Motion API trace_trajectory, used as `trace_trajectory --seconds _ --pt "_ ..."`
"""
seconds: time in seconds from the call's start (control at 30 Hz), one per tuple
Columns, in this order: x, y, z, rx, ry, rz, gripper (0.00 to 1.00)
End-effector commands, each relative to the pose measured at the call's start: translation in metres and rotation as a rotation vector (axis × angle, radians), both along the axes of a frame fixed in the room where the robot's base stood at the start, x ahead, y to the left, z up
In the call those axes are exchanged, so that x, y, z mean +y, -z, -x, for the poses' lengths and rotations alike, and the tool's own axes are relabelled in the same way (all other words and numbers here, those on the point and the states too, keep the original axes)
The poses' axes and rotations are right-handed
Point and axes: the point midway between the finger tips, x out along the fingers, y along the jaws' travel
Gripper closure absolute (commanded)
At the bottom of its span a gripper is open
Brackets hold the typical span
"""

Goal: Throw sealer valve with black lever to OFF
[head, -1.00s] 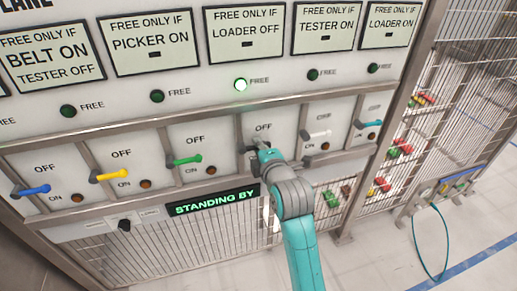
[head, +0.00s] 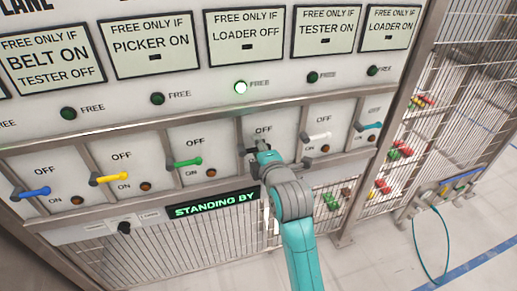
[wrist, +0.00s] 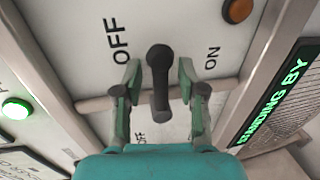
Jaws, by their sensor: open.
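The black lever (wrist: 159,75) stands between the two spread fingers of my open gripper (wrist: 159,68) in the wrist view. A gap shows on each side of it near the fingertips. The OFF label lies to its left and the ON label to its right. In the head view my gripper (head: 257,150) is at the panel below the lit green FREE lamp (head: 240,87), just under that panel's OFF label. It hides most of the black lever and the ON label there.
Blue (head: 32,192), yellow (head: 110,178) and green (head: 186,162) levers are to the left, white (head: 318,136) and teal (head: 370,126) ones to the right. Metal dividers separate the panels. A display (head: 211,205) reads STANDING BY. Mesh fencing is below and right.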

Motion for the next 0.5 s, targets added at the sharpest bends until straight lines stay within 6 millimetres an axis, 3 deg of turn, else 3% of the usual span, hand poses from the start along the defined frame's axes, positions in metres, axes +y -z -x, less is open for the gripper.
trace_trajectory --seconds 0.23,0.5 --pt "-0.005 -0.003 0.017 0.000 0.000 -0.001 0.60" --pt "-0.018 -0.013 0.067 -0.001 0.000 0.000 0.60"
